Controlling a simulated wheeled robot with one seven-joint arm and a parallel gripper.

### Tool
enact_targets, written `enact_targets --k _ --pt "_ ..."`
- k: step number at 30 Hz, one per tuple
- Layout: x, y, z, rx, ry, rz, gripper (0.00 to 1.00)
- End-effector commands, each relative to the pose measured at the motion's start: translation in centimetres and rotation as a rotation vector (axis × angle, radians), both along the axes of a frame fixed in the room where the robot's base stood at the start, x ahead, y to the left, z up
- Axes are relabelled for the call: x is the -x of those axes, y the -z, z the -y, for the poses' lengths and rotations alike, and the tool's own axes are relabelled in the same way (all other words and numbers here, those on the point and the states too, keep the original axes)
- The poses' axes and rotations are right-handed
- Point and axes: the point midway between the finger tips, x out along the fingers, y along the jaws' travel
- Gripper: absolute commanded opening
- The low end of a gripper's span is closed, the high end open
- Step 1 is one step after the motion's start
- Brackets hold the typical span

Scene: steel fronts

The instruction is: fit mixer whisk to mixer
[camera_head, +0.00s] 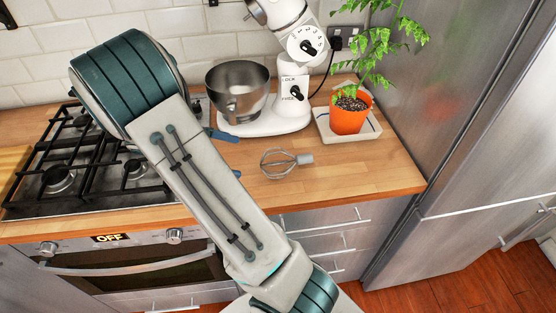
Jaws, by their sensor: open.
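The mixer whisk (283,162) lies on its side on the wooden counter, wire loops to the left and grey hub to the right. The white stand mixer (291,88) stands behind it with its head tilted up; the head's top is cut off by the frame. Its steel bowl (238,92) sits on the mixer's base. My gripper (230,155) is mostly hidden behind my own arm. Two blue tips, seemingly its fingers, show apart at the arm's right edge, left of the whisk. It is open, and I see nothing between the tips.
A potted plant in an orange pot (348,116) stands on a pale tray (369,130) right of the mixer. A steel fridge (455,100) borders the counter's right end. A gas hob (60,180) is at left. The counter around the whisk is clear.

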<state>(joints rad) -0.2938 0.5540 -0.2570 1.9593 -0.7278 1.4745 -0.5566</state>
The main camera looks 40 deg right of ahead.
Motion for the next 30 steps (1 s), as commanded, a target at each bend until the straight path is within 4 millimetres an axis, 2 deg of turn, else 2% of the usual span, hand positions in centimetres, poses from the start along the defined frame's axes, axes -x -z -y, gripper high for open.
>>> enact_targets --k 5,15,25,30 --pt "-0.4 0.2 0.6 0.032 -0.021 -0.046 0.99" --pt "2.6 2.5 5.4 0.033 -0.020 -0.049 0.99" --pt "4.0 3.6 7.8 0.033 -0.019 -0.048 0.99" --pt "5.3 4.5 9.9 0.032 -0.019 -0.049 0.99"
